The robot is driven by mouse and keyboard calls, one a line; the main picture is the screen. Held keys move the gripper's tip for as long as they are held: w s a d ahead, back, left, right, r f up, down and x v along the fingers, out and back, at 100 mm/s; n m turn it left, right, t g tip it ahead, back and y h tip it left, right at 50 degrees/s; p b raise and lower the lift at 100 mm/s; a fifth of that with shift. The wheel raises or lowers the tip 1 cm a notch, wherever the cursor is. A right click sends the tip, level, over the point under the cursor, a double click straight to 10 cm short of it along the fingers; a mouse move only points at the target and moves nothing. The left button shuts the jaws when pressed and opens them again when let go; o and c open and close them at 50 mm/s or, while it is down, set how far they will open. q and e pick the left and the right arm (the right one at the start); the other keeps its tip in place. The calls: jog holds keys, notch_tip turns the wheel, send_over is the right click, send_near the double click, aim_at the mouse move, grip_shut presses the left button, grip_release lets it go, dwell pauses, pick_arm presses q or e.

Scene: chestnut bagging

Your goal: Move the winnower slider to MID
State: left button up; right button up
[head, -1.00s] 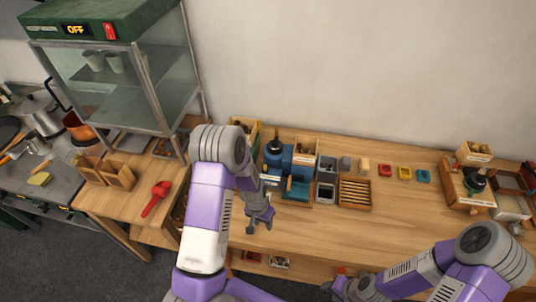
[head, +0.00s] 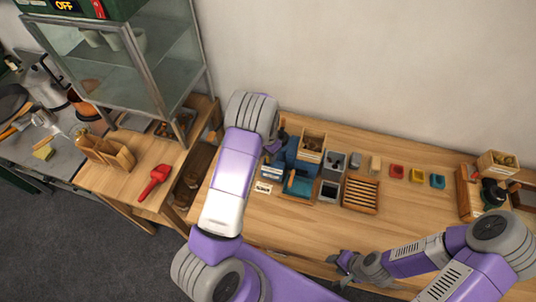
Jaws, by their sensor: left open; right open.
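A blue machine (head: 301,158), which I take to be the winnower, stands on the long wooden table with a teal tray (head: 298,186) at its front. My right gripper (head: 342,264) is open and empty at the table's front edge, well to the lower right of the machine.
A wooden box (head: 312,143), grey bins (head: 329,189) and a slotted wooden tray (head: 360,194) crowd the machine's right side. Red, yellow and blue small trays (head: 418,176) lie farther right. A glass-sided cabinet (head: 135,80) and red scoop (head: 155,180) are at left. The table's front middle is clear.

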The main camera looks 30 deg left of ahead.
pick_arm(q)
jog(key=shift+f, duration=0.4)
jog(key=shift+s, duration=0.1)
grip_shut()
